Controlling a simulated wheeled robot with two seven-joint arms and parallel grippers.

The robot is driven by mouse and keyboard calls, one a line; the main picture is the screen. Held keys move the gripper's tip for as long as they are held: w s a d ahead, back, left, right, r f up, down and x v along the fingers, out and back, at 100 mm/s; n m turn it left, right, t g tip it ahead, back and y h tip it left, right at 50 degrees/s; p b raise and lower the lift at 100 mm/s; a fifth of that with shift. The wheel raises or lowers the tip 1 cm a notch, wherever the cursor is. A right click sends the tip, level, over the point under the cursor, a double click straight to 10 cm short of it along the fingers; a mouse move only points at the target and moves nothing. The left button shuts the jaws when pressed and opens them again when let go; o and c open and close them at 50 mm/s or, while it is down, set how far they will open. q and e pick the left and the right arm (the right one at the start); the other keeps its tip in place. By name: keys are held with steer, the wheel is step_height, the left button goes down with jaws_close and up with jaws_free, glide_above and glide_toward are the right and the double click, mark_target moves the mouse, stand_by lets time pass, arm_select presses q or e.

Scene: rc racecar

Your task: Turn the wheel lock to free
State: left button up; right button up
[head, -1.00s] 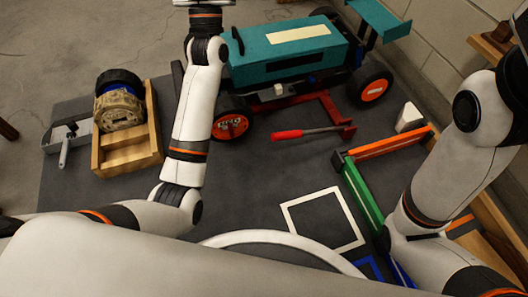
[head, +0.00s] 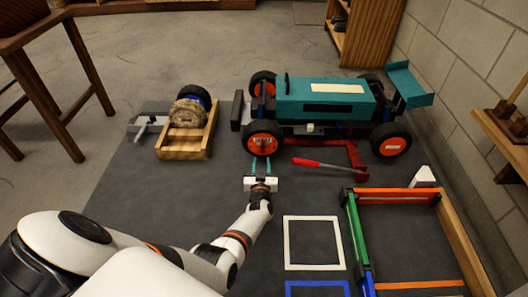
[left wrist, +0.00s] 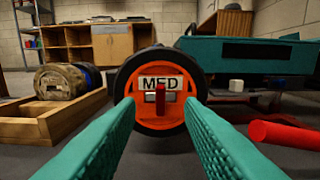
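The teal race car (head: 330,100) stands at the back of the dark mat. Its near front wheel (head: 263,138) has an orange hub, which fills the middle of the left wrist view (left wrist: 140,118). On the hub are a white label reading "MED" and a small upright red lock tab (left wrist: 161,97) over a pale plate. My left gripper (head: 261,163) points at this wheel, just in front of it. Its teal fingers are apart, one on each side of the tab in the wrist view, with nothing between them. My right gripper is not in view.
A red jack with a long handle (head: 318,164) lies right of the gripper. A wooden cradle (head: 184,153) holding a loose wheel stands to the left. Coloured bars (head: 395,196) and a white taped square (head: 287,240) lie at front right. The mat left of my arm is clear.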

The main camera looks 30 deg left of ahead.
mark_target(262, 145)
arm_select(q)
steer(key=b+x, duration=0.5)
steer(key=x, duration=0.2)
steer(key=shift+w+a+f, duration=0.2)
steer(key=shift+w, duration=0.15)
steer(key=shift+w+a+r+b, duration=0.3)
steer(key=shift+w+b, duration=0.1)
steer(key=shift+w, duration=0.1)
steer(key=shift+c, duration=0.5)
jaws_close()
